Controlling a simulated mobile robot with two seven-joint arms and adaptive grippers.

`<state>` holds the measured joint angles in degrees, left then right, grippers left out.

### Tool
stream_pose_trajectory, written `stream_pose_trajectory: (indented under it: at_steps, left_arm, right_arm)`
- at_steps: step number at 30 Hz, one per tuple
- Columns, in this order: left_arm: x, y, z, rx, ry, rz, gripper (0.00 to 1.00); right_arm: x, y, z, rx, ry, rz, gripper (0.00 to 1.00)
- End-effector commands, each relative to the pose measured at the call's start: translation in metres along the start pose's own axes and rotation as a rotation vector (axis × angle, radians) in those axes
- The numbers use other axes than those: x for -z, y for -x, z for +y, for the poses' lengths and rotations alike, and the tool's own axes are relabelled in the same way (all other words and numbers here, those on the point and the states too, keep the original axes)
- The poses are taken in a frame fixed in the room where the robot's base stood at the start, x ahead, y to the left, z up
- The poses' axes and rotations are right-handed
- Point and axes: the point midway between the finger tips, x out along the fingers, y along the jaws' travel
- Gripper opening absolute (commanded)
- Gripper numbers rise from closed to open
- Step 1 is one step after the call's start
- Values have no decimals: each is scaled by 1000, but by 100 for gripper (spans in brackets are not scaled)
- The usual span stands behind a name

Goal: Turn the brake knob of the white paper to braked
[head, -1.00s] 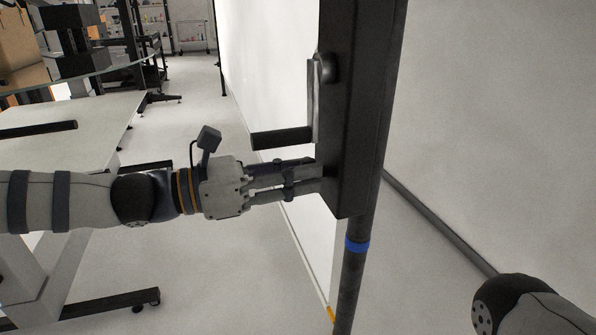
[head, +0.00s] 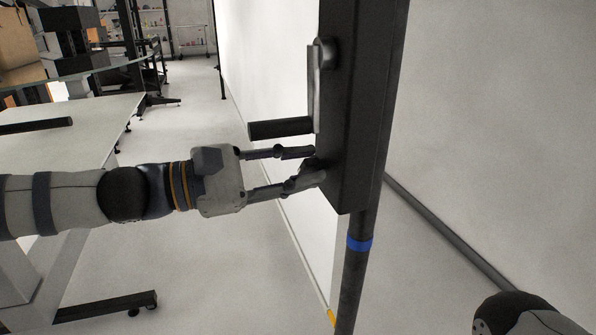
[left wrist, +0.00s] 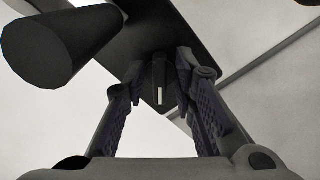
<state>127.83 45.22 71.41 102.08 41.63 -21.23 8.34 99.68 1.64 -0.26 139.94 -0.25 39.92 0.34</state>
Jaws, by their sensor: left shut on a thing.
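The brake knob (left wrist: 158,88) is dark with a white mark and sits low on a black housing (head: 345,150) in front of tall white sheets. The white sheet (head: 268,90) behind the housing looks like the white paper. My left gripper (head: 305,163) reaches in from the left to the housing's lower end. In the left wrist view its fingers (left wrist: 158,90) stand on either side of the knob, shut on it. The white mark points roughly up and down there. In the head view the fingers hide the knob. My right gripper is out of view; only part of my right arm shows.
A crank handle (head: 280,128) sticks out to the left just above my left gripper. Below the housing is a dark pole with a blue band (head: 359,244). A white table (head: 70,130) stands at the left. Open floor lies between.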

Motion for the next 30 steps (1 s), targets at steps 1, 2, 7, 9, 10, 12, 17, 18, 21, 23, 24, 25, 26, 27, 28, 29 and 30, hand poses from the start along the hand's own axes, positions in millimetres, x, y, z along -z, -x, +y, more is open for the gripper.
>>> stream_pose_trajectory:
  at_steps: [1,2,7,9,10,12,17,18,21,23,24,25,26,27,28,29,30]
  left_arm:
    - [3,0,-2,0,-40,1,0]
    - [3,0,-2,0,-69,1,0]
    - [3,0,-3,0,-231,1,0]
    - [4,0,-4,0,-297,1,0]
    - [4,0,-4,0,-326,1,0]
    - [4,0,-4,0,-391,0,0]
    - [4,0,-4,0,-532,2,0]
    - [4,0,-4,0,-564,2,0]
    - [4,0,-4,0,-639,1,0]
    - [4,0,-4,0,-680,1,0]
    - [4,0,-4,0,-703,1,0]
    - [4,0,-4,0,-720,1,0]
    - [4,0,-4,0,-737,1,0]
    - [3,0,-4,0,-758,1,0]
    - [3,0,-4,0,-771,1,0]
    - [3,0,-4,0,-783,1,0]
    - [3,0,-4,0,-799,1,0]
  right_arm:
    - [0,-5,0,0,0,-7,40]
    - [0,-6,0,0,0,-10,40]
    - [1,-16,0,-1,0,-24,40]
    - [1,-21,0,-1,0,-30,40]
    - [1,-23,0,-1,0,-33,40]
    - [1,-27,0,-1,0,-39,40]
    - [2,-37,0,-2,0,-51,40]
    - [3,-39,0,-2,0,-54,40]
    - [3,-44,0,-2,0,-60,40]
    - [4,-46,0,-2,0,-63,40]
    - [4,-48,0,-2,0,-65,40]
    - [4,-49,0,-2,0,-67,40]
    - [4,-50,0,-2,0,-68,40]
    - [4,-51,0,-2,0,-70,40]
    - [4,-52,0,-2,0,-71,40]
    - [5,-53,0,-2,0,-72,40]
    - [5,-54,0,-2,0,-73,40]
